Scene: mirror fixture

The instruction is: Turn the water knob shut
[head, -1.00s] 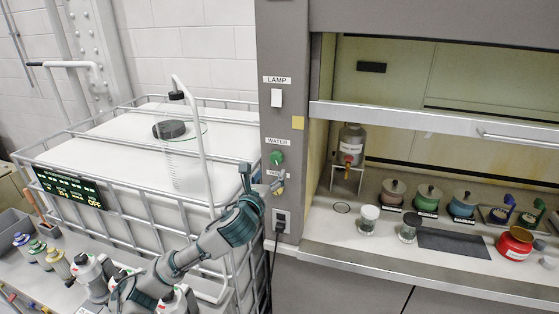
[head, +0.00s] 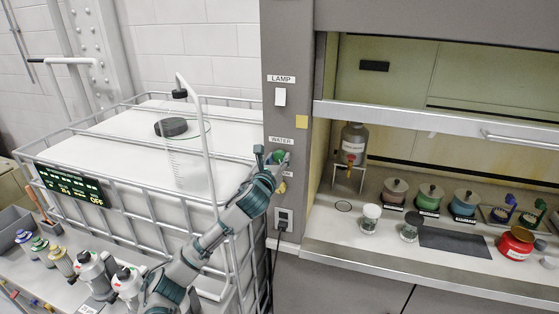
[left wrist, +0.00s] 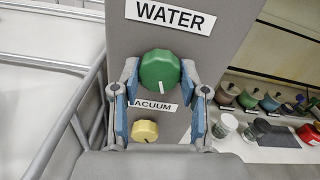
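The green water knob (head: 279,157) is on the grey panel (head: 289,120) under the WATER label (head: 281,140). In the left wrist view the knob (left wrist: 160,70) is large, with a white mark at its lower edge pointing almost straight down. My left gripper (head: 270,156) is at the panel and partly covers the knob in the head view. In the left wrist view my left gripper (left wrist: 160,75) is open, with one finger on each side of the knob. Narrow gaps seem to show beside the knob; contact is not clear. My right gripper is not in view.
A yellow knob (left wrist: 145,131) sits below the green one, by the VACUUM label (left wrist: 153,106). The lamp switch (head: 280,96) is above and a socket (head: 284,218) below. A caged white tank (head: 120,150) stands left; a fume hood with jars is right.

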